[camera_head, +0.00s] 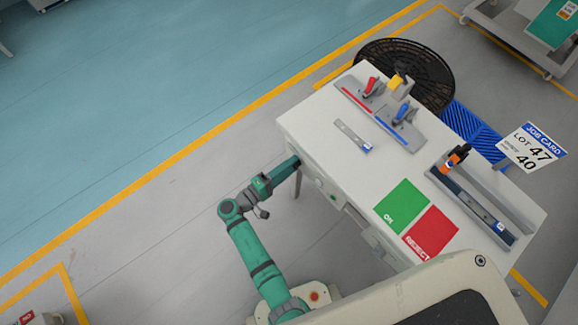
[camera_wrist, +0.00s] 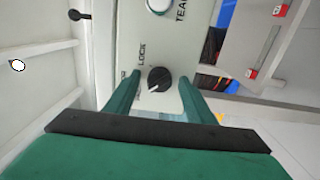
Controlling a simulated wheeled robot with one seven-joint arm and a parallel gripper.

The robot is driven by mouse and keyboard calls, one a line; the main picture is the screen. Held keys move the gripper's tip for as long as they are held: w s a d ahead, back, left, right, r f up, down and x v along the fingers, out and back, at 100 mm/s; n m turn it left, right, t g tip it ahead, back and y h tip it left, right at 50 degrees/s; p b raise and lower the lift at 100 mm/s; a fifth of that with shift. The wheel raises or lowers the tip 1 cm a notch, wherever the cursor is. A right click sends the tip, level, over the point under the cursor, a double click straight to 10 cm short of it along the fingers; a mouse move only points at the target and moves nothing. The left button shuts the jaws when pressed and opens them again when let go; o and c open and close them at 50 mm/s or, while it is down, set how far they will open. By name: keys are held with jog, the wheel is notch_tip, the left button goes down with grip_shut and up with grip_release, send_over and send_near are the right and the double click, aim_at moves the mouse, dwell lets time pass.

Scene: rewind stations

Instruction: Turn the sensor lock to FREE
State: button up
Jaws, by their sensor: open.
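The sensor lock is a round black knob (camera_wrist: 159,79) with a white pointer mark, on a pale panel (camera_wrist: 150,30) in the wrist view. The mark points to the lower left. The word LOCK is printed sideways up and left of the knob; another label farther left is partly hidden by a finger, and I cannot read it. My gripper (camera_wrist: 159,88) is open, with one green finger on each side of the knob and a visible gap on both sides. In the head view my gripper (camera_head: 292,164) is at the table's left side; the knob is not distinguishable there.
A round button (camera_wrist: 158,5) labelled TEA..., cut off, sits above the knob. The white table (camera_head: 320,125) carries red- and blue-handled tools, a green mat (camera_head: 402,205) and a red mat (camera_head: 432,232). Open floor (camera_head: 150,215) lies left of my arm.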

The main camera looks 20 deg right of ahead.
jog(key=shift+a, duration=0.1)
jog(key=v, duration=1)
jog(key=shift+a, duration=0.3)
jog(key=shift+s, duration=0.15)
